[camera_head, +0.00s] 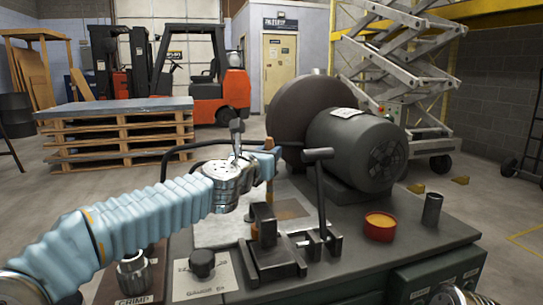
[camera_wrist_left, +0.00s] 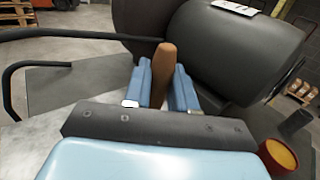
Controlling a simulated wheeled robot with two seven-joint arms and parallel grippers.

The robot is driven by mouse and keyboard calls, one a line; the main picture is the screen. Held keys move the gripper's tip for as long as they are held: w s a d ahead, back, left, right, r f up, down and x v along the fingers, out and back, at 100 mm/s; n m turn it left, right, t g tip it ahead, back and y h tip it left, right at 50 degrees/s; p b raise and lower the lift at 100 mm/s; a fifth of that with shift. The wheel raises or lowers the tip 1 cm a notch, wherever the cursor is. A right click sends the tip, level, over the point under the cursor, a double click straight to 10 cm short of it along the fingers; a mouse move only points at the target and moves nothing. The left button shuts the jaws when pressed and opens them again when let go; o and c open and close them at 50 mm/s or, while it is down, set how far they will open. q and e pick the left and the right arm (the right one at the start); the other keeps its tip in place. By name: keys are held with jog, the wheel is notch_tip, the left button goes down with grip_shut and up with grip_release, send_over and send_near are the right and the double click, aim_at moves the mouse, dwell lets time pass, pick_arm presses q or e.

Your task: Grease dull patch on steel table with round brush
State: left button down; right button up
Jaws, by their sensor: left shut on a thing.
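My left gripper (camera_head: 266,160) is above the steel table (camera_head: 215,234), in front of the big motor. Its blue fingers, also in the left wrist view (camera_wrist_left: 162,88), are shut on the brown wooden handle (camera_wrist_left: 166,62) of the round brush. In the head view the handle top (camera_head: 269,144) shows above the fingers; the bristles cannot be made out. A brownish dull patch (camera_head: 291,209) lies on the pale steel, partly hidden by the black clamp. A red pot (camera_head: 380,232) with orange grease stands at the right; it also shows in the left wrist view (camera_wrist_left: 278,158).
A large grey motor (camera_head: 357,148) with a dark disc (camera_head: 300,100) stands behind the gripper. A black clamp with an upright lever (camera_head: 320,195) stands at the front. A dark cup (camera_head: 432,209) is right of the pot. A black curved rod (camera_wrist_left: 85,36) runs near the fingers.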

pick_arm(q)
jog(key=w+d+p, duration=0.2)
jog(key=d, duration=0.5)
jog(key=shift+w+d, duration=0.2)
jog(key=shift+d, duration=0.15)
jog(key=shift+f, duration=0.1)
notch_tip(320, 180, up, 6)
jog(key=p, duration=0.5)
jog(key=shift+p, duration=0.3)
notch_tip(320, 180, up, 3)
jog(key=shift+p, duration=1.15)
jog(key=shift+a, duration=0.1)
